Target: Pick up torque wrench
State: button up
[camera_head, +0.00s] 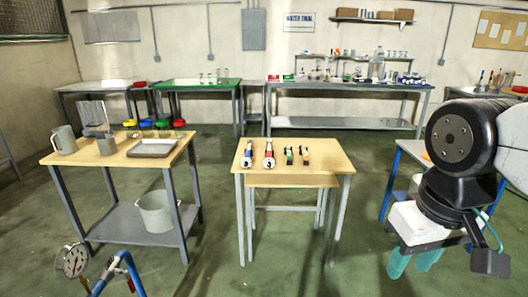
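Several hand tools lie in a row on the middle wooden table (313,168). On the left are a blue-handled tool (247,153) and a red-handled tool (269,154), both with pale round ends toward me. To their right lie two smaller dark tools, one with green (289,155) and one with orange (305,155). They are too small to tell which is the torque wrench. My gripper (413,265) hangs at the lower right, pointing down, its teal fingers apart with nothing between them. It is well to the right of the tools and nearer to me.
A left table (115,160) holds a jug (64,140), a tray (153,148) and a cup. A pressure gauge (73,260) and blue pipe (125,265) stand at the lower left. A blue-legged table (391,180) is partly behind my arm. Floor between the tables is clear.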

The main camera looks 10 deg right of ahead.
aim_at(250, 143)
jog(key=z, duration=0.7)
jog(key=i, duration=1.95)
jog(key=u, duration=0.85)
jog(key=i, duration=0.75)
jog(key=u, duration=0.7)
